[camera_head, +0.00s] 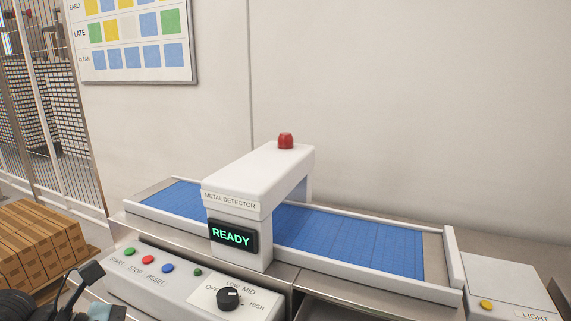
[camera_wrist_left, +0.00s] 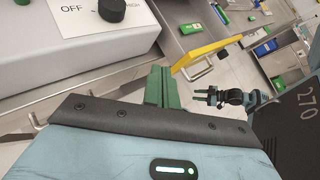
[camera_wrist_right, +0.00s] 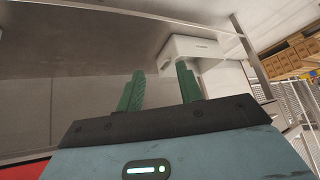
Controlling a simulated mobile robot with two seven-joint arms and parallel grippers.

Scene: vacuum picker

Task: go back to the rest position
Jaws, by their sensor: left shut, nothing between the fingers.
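My left gripper (camera_wrist_left: 158,72) shows in the left wrist view with its green fingers together and nothing between them. It is beside the white control box (camera_wrist_left: 60,50) with the black knob (camera_wrist_left: 118,10), and I see no contact. My right gripper (camera_wrist_right: 160,70) shows in the right wrist view with its green fingers apart and empty. A grey surface fills much of the view behind it. In the head view, dark arm parts show at the bottom left corner; neither gripper's fingers can be made out there.
The metal detector (camera_head: 258,180) reads READY and spans the blue conveyor (camera_head: 350,240). Its control panel (camera_head: 165,275) has coloured buttons. Brown cartons (camera_head: 35,245) stand at the left. A white light box (camera_head: 505,290) is at the right. A yellow bar (camera_wrist_left: 200,52) passes near my left fingers.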

